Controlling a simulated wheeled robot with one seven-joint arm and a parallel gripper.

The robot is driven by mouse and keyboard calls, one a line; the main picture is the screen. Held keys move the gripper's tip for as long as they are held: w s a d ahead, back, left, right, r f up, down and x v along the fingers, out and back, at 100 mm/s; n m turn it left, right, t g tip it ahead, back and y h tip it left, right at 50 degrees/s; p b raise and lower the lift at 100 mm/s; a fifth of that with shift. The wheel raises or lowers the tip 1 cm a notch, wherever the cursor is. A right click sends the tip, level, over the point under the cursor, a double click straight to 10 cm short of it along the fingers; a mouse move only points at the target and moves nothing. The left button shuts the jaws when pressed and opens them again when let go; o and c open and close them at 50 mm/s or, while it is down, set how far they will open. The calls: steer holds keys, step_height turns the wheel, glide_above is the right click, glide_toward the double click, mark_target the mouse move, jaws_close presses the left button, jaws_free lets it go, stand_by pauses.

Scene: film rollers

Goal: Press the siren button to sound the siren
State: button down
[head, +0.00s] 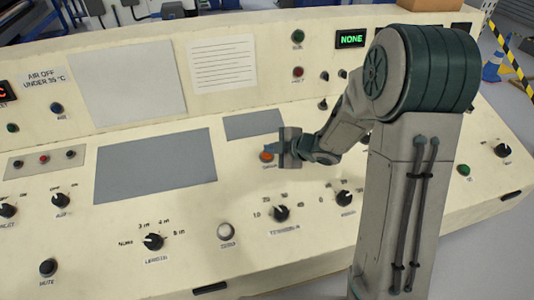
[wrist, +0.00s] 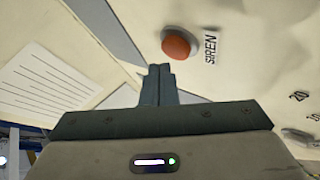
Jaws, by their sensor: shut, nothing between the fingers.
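The siren button is a round orange-red button (wrist: 178,44) on the cream panel, with a "SIREN" label beside it in the wrist view. In the head view the orange button (head: 267,156) shows just left of my gripper, its label partly hidden. My gripper (head: 270,148) is shut and empty, its fingers pointing left close to the button. In the wrist view the closed fingertips (wrist: 158,70) sit a little below and left of the button in the picture. A gap shows between them there; how far the tips are from the panel surface I cannot tell.
The cream console (head: 120,240) holds several knobs and buttons, including a white button (head: 225,231) and a length knob (head: 153,241). Grey flat plates (head: 155,166) and a lined paper (head: 223,64) lie on it.

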steer(key=r+p, duration=0.2)
steer(key=s+r+p, duration=0.1)
steer(key=r+p, duration=0.1)
steer(key=shift+d+r, duration=0.15)
steer(key=shift+r, duration=0.25)
stand_by(0.6)
steer(key=s+d+r+m+t+h, duration=0.1)
steer(key=s+d+r+m+h, duration=0.1)
steer(key=d+r+m+h, duration=0.4)
steer(key=s+d+r+m+t+h, duration=0.1)
steer(key=s+d+r+m+h, duration=0.25)
steer(key=d+m, duration=0.4)
steer(key=s+r+m+g, duration=0.3)
steer(key=s+m+g, duration=0.2)
steer(key=s, duration=1.4)
steer(key=d+m, duration=0.1)
steer(key=m, duration=0.1)
steer(key=shift+s+m+y, duration=0.25)
steer(key=shift+m+y, duration=0.1)
